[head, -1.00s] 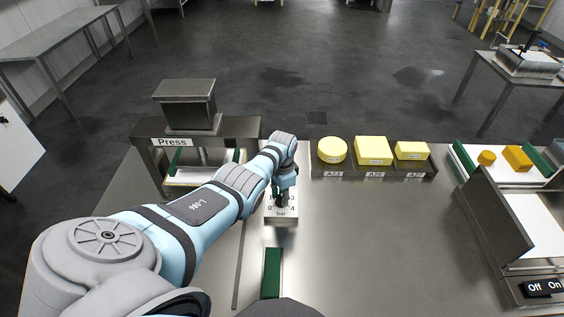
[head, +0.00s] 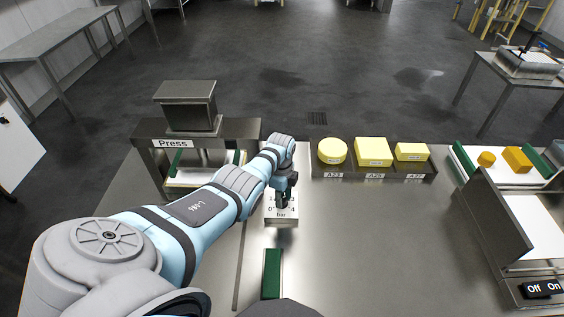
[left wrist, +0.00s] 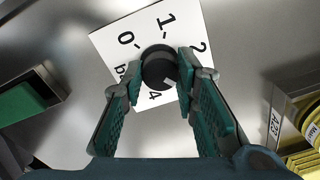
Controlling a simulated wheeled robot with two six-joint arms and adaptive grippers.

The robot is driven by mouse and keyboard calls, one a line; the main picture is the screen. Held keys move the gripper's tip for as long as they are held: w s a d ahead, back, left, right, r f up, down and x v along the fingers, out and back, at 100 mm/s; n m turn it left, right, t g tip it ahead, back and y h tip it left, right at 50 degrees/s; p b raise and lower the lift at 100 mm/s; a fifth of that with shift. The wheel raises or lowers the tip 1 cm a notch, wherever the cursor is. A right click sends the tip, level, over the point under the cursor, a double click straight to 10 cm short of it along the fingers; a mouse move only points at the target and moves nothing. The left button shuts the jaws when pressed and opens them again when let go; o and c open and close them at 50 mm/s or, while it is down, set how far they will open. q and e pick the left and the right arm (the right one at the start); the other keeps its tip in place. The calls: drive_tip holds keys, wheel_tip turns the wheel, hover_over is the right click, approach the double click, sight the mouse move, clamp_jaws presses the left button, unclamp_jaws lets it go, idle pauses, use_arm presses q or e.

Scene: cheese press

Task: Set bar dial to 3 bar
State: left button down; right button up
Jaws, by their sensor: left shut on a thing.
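The bar dial is a round black knob (left wrist: 158,67) on a white plate (left wrist: 108,43) marked 0, 1, 2 and 4 in the left wrist view. A pale mark on the knob points toward the lower right, between the 4 and my right-hand finger. No 3 shows; that part of the plate is behind the finger. My left gripper (left wrist: 161,75) is shut on the knob, one finger on each side. In the head view my left gripper (head: 283,194) points down at the dial box (head: 281,222), hiding most of the knob. My right gripper is not in view.
A press (head: 190,128) stands to the left of the dial. Yellow cheeses (head: 373,151) sit on a labelled rack behind right. A green strip (head: 272,272) lies in front of the dial. An Off/On switch (head: 543,288) is at far right. The middle-right counter is clear.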

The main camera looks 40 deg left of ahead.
use_arm(q)
drive_tip(key=shift+w+m, duration=0.1)
drive_tip(key=shift+m, duration=0.4)
drive_tip(key=c, duration=1.2)
unclamp_jaws()
drive_tip(key=shift+c, duration=0.2)
